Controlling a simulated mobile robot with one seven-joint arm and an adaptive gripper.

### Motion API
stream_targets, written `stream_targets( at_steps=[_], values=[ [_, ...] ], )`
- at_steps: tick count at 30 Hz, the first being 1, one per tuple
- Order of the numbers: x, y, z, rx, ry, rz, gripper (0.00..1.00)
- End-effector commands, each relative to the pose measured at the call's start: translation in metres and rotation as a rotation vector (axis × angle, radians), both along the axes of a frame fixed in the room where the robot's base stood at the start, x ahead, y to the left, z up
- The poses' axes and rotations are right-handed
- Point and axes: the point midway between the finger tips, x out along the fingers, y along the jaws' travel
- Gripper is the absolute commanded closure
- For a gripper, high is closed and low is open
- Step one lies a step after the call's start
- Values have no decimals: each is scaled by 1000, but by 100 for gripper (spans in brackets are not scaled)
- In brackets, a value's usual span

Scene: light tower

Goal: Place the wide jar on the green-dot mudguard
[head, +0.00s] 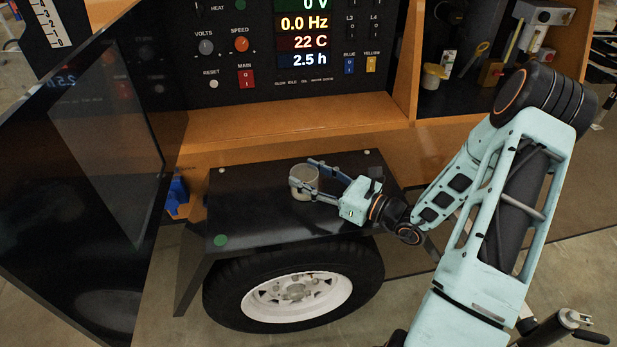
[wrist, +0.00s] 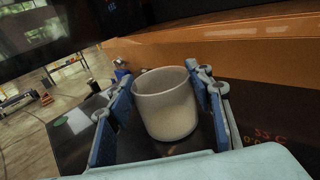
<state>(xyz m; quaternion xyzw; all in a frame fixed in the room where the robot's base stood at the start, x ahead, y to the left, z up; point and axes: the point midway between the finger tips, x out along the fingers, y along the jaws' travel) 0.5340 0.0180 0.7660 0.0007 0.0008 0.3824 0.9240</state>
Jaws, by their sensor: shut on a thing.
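The wide jar (head: 304,182) is a pale, open-topped cylinder over the middle of the black mudguard (head: 265,205). The mudguard has a green dot (head: 221,240) at its front left corner. My gripper (head: 307,175) reaches in from the right, with one finger on each side of the jar. In the wrist view the jar (wrist: 166,103) stands upright between the blue finger pads, and my gripper (wrist: 168,105) is shut on it. The jar's base is close to the mudguard top; I cannot tell whether it touches.
A control panel (head: 260,60) with lit displays rises behind an orange ledge (head: 290,123). A dark open door (head: 100,170) stands at the left. A wheel (head: 297,296) is below the mudguard. A shelf at the right holds a yellow-and-white cup (head: 433,77).

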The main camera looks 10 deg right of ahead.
Motion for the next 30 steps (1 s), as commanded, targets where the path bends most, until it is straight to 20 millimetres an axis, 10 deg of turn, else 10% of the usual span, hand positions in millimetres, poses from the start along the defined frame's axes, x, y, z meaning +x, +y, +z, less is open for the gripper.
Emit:
stream_targets(
  at_steps=[9, 10, 15, 30],
  values=[
    [0, 0, -3, 0, -1, 1, 78],
    [0, 0, -3, 0, -1, 0, 51],
    [0, 0, -2, -1, -2, 0, 35],
    [-17, -20, 2, -1, -1, -5, 35]
  ],
)
